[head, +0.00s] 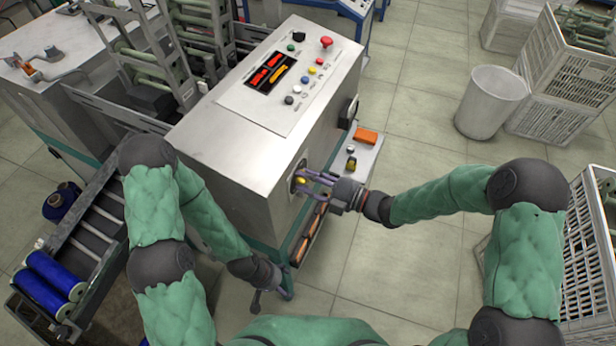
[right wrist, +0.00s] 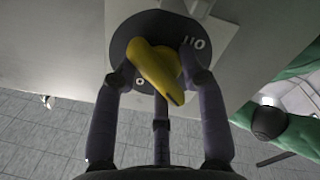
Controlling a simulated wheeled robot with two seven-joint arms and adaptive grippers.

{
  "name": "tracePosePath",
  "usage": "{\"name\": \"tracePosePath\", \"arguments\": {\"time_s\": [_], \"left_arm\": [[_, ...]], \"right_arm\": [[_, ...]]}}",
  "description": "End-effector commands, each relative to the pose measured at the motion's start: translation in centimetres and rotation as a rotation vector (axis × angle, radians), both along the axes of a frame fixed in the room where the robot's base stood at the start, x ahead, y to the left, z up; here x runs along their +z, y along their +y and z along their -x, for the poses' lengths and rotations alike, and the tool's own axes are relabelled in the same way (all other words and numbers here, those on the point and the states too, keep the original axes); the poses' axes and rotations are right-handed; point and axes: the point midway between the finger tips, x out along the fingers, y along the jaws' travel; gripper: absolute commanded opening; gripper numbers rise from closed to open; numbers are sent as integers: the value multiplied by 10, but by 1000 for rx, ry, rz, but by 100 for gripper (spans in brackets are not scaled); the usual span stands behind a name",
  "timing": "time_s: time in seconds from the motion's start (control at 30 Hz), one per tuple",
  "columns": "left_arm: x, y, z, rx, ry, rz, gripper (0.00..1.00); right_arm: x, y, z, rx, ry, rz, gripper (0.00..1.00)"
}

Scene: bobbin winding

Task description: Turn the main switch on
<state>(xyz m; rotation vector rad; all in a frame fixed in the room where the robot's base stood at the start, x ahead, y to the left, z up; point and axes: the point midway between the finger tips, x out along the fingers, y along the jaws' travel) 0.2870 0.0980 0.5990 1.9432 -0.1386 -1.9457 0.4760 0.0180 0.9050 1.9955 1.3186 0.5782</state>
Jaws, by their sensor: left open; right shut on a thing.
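The main switch is a yellow rotary handle on a dark round plate, set in the side of the grey machine cabinet. In the right wrist view the yellow handle (right wrist: 158,68) sits tilted on the plate (right wrist: 195,25), which has printed marks beside it. My right gripper (head: 306,181) is shut on the yellow handle, with its fingers on both sides; it also shows in the right wrist view (right wrist: 160,80). In the head view the handle is small and partly hidden by the fingers. My left gripper (head: 258,298) is open and empty, low beside the cabinet's lower front corner.
The cabinet (head: 235,165) carries a control panel (head: 285,75) with coloured buttons and a red stop knob (head: 326,42). A small shelf (head: 362,160) juts from its side. Blue bobbins (head: 50,280) lie at the left. A white bin (head: 492,103) and crates (head: 570,75) stand right. The floor between is clear.

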Motion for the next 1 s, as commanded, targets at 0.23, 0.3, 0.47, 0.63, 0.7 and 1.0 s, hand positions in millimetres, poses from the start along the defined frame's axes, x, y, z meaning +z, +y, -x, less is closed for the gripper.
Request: {"name": "tracePosePath", "arguments": {"time_s": [0.23, 0.3, 0.47, 0.63, 0.7, 1.0], "left_arm": [[13, 0, 0, 0, 0, 0, 73], [16, 0, 0, 0, 0, 0, 73], [20, 0, 0, 0, 0, 0, 73], [21, 0, 0, 0, 0, 0, 73], [21, 0, 0, 0, 0, 0, 73], [27, 0, 0, 0, 0, 0, 73]], "right_arm": [[-2, 2, 3, 5, 124, -43, 3], [-3, 2, 3, 6, 157, -57, 3], [-3, 2, 3, 6, 217, -83, 3], [-4, 2, 3, 5, 236, -92, 3], [-4, 2, 4, 6, 235, -91, 3], [-3, 2, 4, 6, 288, -113, 3]]}}
